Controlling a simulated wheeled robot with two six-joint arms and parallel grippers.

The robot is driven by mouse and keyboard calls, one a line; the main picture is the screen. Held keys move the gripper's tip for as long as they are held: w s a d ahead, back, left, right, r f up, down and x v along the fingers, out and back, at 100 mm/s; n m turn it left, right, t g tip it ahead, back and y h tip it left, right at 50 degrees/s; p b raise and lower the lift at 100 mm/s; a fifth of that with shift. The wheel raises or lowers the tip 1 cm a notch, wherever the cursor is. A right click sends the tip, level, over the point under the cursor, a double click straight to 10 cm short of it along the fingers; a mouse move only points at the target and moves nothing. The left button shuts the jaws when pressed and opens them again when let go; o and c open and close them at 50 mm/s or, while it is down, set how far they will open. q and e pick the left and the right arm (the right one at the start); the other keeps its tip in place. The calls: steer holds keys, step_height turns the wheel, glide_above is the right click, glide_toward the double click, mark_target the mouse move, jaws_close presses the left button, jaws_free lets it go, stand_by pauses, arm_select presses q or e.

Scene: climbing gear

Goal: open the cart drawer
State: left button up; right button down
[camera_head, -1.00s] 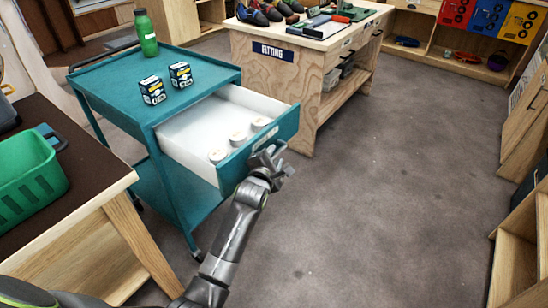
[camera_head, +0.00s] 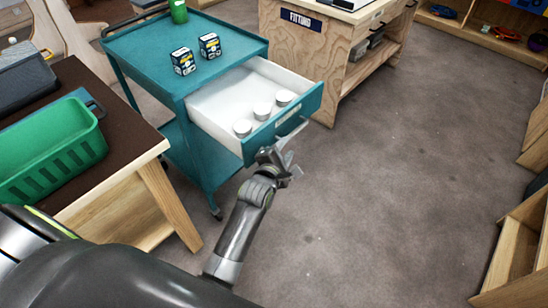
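The teal cart (camera_head: 135,50) stands at the upper left of the head view. Its drawer (camera_head: 222,97) is pulled well out, showing a white interior with several round white items (camera_head: 262,110) along its front side. The teal drawer front (camera_head: 312,98) carries a pale handle (camera_head: 292,134). My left gripper (camera_head: 287,157) is at the drawer front, right by the handle, with its fingers spread. I cannot tell whether it touches the handle. My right gripper is not in view.
Two small dark boxes (camera_head: 209,45) and a green bottle (camera_head: 178,12) stand on the cart top. A dark-topped table with a green basket (camera_head: 50,150) is at the left. A wooden fitting bench (camera_head: 335,40) is behind. The floor (camera_head: 410,170) at the right is clear.

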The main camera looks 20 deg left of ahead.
arm_select(q)
steer(key=p+v, duration=0.4)
steer(key=v, duration=0.4)
steer(key=shift+f, duration=0.15)
steer(key=s+a+f+m+g, duration=0.25)
steer(key=s+f+m, duration=0.4)
steer(key=f, duration=0.55)
steer(key=s+a+f+m+g, duration=0.1)
steer(key=s+f+m+g, duration=0.5)
steer(key=f, duration=0.7)
steer(key=s+a+f+m+g, duration=0.2)
steer(key=s+f, duration=0.3)
steer(key=s, duration=0.5)
steer(key=s+a+f+m+g, duration=0.1)
steer(key=s+a+f+m, duration=0.2)
steer(key=s, duration=0.7)
steer(key=s+a+f+m+g+y, duration=0.1)
steer(key=s+a+f+m+g, duration=0.1)
steer(key=s+f+m, duration=0.4)
steer(key=s+a+f, duration=0.1)
steer(key=s, duration=0.2)
steer(key=shift+s+a+g, duration=0.35)
steer(key=shift+s, duration=0.05)
steer(key=shift+w, duration=0.1)
